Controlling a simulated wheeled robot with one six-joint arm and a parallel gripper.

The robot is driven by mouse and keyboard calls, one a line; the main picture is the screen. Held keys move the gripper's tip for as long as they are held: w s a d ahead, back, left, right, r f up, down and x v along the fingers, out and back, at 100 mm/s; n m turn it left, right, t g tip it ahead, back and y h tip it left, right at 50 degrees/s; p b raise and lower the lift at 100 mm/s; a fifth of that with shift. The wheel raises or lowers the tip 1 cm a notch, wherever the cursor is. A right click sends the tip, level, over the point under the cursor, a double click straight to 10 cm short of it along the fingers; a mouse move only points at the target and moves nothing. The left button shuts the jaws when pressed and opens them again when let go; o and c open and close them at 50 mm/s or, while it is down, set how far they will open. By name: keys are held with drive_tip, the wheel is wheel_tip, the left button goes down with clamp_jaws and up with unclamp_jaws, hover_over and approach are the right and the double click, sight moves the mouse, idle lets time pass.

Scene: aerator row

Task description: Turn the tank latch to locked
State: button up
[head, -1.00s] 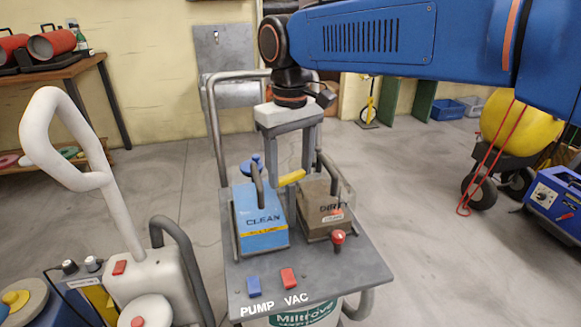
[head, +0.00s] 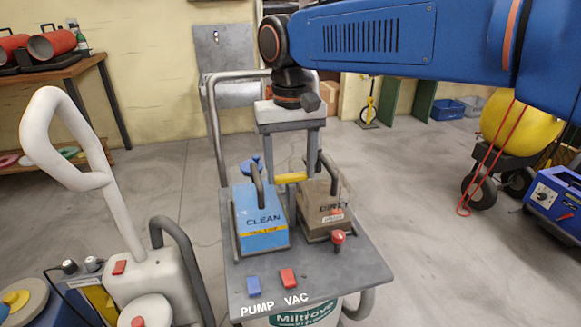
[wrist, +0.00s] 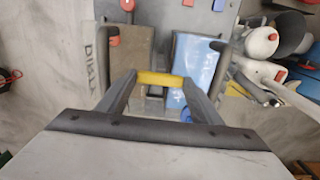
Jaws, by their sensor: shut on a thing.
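The yellow latch (head: 291,178) is a short bar between the blue CLEAN tank (head: 261,228) and the brown DIRTY tank (head: 318,200), at their far end. It lies level, left to right across the picture. My gripper (head: 295,181) points down from above and is shut on the latch, one finger at each end. In the wrist view the latch (wrist: 160,79) spans between my two fingertips, with the brown tank (wrist: 118,50) at left and the blue tank (wrist: 192,62) at right. I see no lock markings; the latch's pivot is hidden.
Both tanks have dark upright handles close to my fingers. The grey cart deck (head: 345,262) carries a red knob (head: 338,238), a blue PUMP switch (head: 253,286) and a red VAC switch (head: 288,278). A white-handled machine (head: 140,265) stands left.

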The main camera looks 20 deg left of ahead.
sight(291, 175)
drive_tip(key=o, duration=1.1)
drive_tip(key=shift+c, duration=0.2)
drive_tip(key=shift+r, duration=0.1)
wheel_tip(291, 175, up, 17)
drive_tip(key=shift+r, duration=0.1)
